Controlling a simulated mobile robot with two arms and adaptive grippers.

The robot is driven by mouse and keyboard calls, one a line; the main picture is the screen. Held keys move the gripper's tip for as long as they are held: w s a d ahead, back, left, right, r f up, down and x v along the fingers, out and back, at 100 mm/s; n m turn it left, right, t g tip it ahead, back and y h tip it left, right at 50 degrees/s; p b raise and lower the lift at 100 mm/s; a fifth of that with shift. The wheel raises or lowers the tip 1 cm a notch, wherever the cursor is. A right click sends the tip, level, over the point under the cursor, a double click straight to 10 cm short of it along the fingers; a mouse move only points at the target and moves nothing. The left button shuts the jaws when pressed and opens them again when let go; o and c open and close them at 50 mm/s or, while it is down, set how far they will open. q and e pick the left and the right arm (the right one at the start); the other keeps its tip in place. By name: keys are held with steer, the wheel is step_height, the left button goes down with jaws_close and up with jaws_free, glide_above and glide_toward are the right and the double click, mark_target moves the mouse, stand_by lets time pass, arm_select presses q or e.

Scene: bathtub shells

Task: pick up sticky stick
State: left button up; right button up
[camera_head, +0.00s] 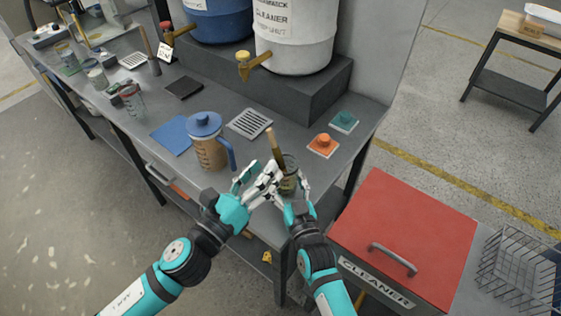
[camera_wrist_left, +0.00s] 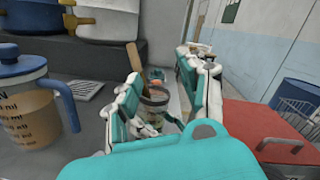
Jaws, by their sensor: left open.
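The sticky stick (camera_head: 274,146) is a brown wooden stick. It leans out of a small glass jar (camera_head: 289,172) near the front edge of the grey bench. The stick (camera_wrist_left: 135,58) and jar (camera_wrist_left: 155,98) also show in the left wrist view, ahead and partly behind a finger. My left gripper (camera_head: 262,184) is open and empty, just left of the jar; its spread fingers (camera_wrist_left: 168,85) frame the jar in the wrist view. My right gripper (camera_head: 300,194) is at the jar's front and right side. Its grip is hidden by overlapping fingers and the jar.
A blue-lidded measuring jug (camera_head: 208,148) stands left of the grippers, by a drain grate (camera_head: 250,123). Orange (camera_head: 323,145) and teal (camera_head: 343,122) knobbed pieces lie to the right. Drums with taps stand behind on a raised block (camera_head: 305,95). A red-lidded cleaner bin (camera_head: 410,225) is front right.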

mark_target(275, 147)
arm_select(q)
steer(key=w, duration=0.2)
steer(key=w+f+y, duration=0.2)
steer(key=w, duration=0.1)
steer(key=shift+w, duration=0.3)
steer(key=x, duration=0.2)
steer(key=f+x, duration=0.1)
steer(key=x, duration=0.2)
steer(key=shift+w+d, duration=0.1)
steer(key=shift+d, duration=0.05)
jaws_close()
stand_by(0.3)
